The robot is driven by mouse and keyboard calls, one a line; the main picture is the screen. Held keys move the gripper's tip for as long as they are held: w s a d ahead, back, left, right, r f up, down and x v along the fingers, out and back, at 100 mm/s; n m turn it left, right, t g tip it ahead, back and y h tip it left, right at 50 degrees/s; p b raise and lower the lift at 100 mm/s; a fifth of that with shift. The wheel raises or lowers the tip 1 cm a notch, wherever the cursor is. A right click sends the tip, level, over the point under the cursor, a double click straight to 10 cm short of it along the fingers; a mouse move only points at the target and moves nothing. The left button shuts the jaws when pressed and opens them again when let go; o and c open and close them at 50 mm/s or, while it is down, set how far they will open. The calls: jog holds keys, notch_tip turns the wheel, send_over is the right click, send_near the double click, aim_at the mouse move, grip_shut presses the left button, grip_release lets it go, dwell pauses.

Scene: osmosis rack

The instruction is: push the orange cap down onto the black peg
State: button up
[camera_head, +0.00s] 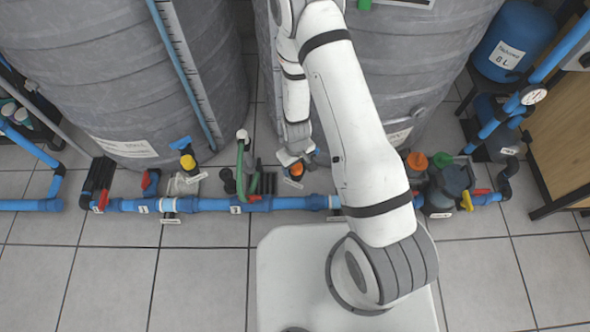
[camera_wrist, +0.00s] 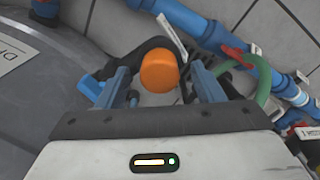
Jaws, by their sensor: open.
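The orange cap (camera_wrist: 159,71) shows in the wrist view between the two fingers of my gripper (camera_wrist: 161,88). The fingers are open, with a gap on either side of the cap. In the head view the orange cap (camera_head: 297,169) is small and sits just below my gripper (camera_head: 296,155), near the foot of the middle grey tank. Dark parts show around the cap in the wrist view. I cannot make out the black peg as a separate thing, and the cap hides what is directly under it.
A blue pipe (camera_head: 222,204) runs along the floor in front of the cap. A green hose (camera_head: 241,165) stands to its left. The grey tank (camera_head: 270,75) rises close behind. Another orange cap (camera_head: 417,161) is further right.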

jog(key=c, duration=1)
jog(key=shift+r, duration=0.15)
notch_tip(320, 180, up, 10)
jog(key=p, duration=1)
